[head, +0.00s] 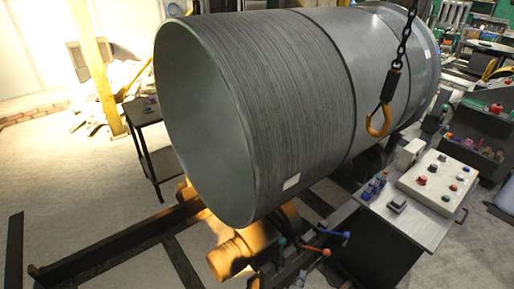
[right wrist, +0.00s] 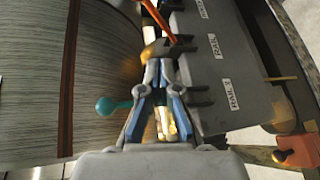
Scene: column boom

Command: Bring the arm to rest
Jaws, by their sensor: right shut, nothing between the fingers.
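My right gripper (right wrist: 158,66) shows in the right wrist view, with its blue-grey fingers together and nothing between them. Just past the fingertips is a brownish rounded part (right wrist: 155,50), and an orange-red lever rod (right wrist: 156,18) runs up from there. I cannot tell whether the fingertips touch it. A teal knob (right wrist: 108,107) sits to the left of the fingers. A grey panel with labels (right wrist: 215,47), one reading like "RAIL", lies to the right. In the head view I cannot make out the right gripper clearly among the levers. My left gripper is in neither view.
A large grey cylinder (head: 260,100) lies on a dark roller frame (head: 110,245). Levers with a blue knob (head: 346,234) and a red knob (head: 326,252) stand below it. An orange hook (head: 379,122) hangs in front. A control box (head: 438,182) is at right.

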